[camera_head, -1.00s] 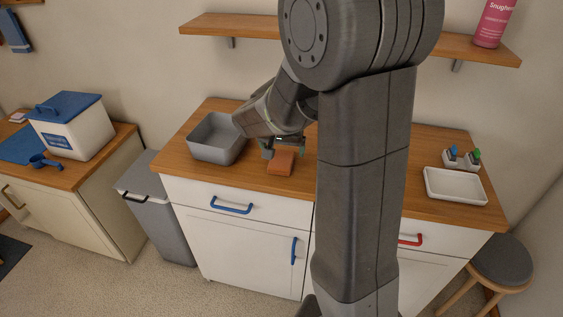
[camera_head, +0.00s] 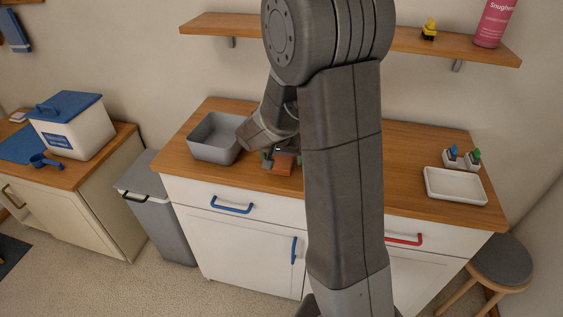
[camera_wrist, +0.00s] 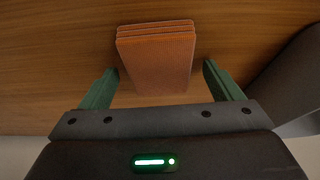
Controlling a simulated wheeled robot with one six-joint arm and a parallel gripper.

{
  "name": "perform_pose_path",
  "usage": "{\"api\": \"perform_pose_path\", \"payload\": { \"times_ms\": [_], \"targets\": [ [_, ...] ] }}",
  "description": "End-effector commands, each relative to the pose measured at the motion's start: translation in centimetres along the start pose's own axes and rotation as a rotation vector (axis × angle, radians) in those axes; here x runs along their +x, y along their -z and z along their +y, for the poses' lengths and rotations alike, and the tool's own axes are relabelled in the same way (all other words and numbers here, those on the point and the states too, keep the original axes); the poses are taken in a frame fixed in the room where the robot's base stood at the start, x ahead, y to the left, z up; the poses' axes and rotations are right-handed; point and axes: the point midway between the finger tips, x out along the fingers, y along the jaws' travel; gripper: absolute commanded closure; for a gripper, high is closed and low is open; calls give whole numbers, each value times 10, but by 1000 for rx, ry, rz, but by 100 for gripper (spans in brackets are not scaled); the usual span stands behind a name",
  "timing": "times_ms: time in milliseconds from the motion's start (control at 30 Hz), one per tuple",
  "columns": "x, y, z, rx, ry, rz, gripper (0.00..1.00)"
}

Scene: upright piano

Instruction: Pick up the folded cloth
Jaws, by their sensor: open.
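The folded cloth is orange-brown with stacked layers and lies on the wooden counter; it shows in the head view (camera_head: 280,164) and in the wrist view (camera_wrist: 156,62). My gripper is open over the counter at the cloth; it shows in the head view (camera_head: 282,160) and in the wrist view (camera_wrist: 161,84). In the wrist view its two green fingers stand on either side of the cloth's near end, with a gap on each side. The far part of the cloth reaches beyond the fingertips. My arm hides part of the counter in the head view.
A grey bin (camera_head: 214,139) stands on the counter just left of my gripper. A shelf (camera_head: 230,27) runs above. Bare counter lies in front of the bin.

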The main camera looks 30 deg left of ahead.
Motion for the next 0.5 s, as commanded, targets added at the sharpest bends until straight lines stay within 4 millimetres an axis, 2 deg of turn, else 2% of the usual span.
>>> {"api": "perform_pose_path", "payload": {
  "times_ms": [467, 500],
  "targets": [
    [4, -2, 0, 0, 0, 0, 15],
    [3, -1, 0, 0, 0, 0, 22]
  ]
}}
